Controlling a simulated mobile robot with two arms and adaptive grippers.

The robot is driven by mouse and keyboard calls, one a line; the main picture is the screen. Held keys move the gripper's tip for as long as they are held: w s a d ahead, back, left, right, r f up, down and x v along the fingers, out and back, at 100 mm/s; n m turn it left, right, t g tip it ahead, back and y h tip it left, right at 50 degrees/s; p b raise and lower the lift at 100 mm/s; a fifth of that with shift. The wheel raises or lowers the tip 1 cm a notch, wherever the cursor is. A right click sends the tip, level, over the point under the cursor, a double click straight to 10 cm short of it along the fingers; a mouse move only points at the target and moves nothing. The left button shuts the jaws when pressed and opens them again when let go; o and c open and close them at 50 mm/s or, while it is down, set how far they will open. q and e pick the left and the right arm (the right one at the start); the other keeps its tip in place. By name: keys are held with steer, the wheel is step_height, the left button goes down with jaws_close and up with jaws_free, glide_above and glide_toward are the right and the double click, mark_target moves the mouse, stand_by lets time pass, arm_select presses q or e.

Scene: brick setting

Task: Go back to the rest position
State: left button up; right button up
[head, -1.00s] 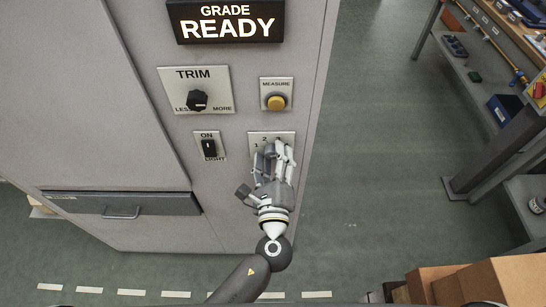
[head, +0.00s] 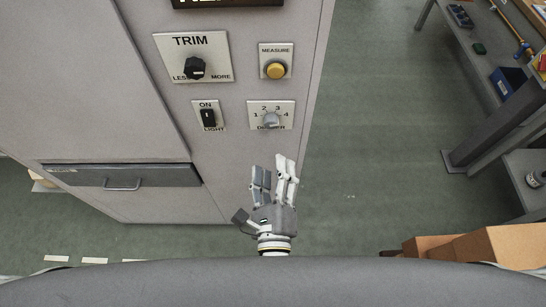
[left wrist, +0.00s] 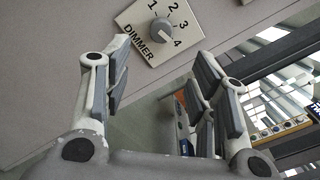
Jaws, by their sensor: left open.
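My left gripper (head: 273,174) is open and empty, just below the dimmer plate in the head view and clear of it. In the left wrist view its fingers (left wrist: 162,62) stand apart, with nothing between them. The dimmer knob (head: 271,120) is grey on a pale plate numbered 1 to 4. In the left wrist view the knob (left wrist: 162,30) appears to point toward 4. My right gripper is not in view.
The grey cabinet (head: 80,60) carries a trim knob (head: 194,68), a yellow measure button (head: 275,70), a light switch (head: 208,117) and a drawer (head: 125,175). A workbench (head: 490,130) and cardboard boxes (head: 500,244) stand at right. Open floor (head: 370,140) lies between.

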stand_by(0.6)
arm_select(q)
steer(key=s+a+f+n+g+b, duration=0.1)
steer(key=a+f+n+g, duration=0.15)
steer(key=f, duration=0.85)
steer(key=s+a+f+n+g+b, duration=0.1)
steer(key=s+a+f+g, duration=0.2)
steer(key=f, duration=0.8)
steer(key=a+f+n+g, duration=0.2)
steer(key=a+f+g, duration=0.15)
steer(key=f, duration=0.75)
steer(key=s+a+f+n+g+b, duration=0.1)
steer(key=s+a+f+n+g, duration=0.1)
steer(key=s+a+f+n, duration=0.3)
steer(key=s+a+f+n+g+b, duration=0.1)
steer(key=s+a+f+n+g, duration=0.2)
steer(key=s+a+f+n, duration=0.2)
steer(key=s+a+f+n+g+b, duration=0.1)
steer(key=s+a+f+n+g, duration=0.2)
steer(key=s+f+n, duration=0.6)
steer(key=s+a+f, duration=0.2)
steer(key=s+f, duration=0.1)
steer(key=s, duration=0.1)
steer(key=shift+s+f, duration=0.4)
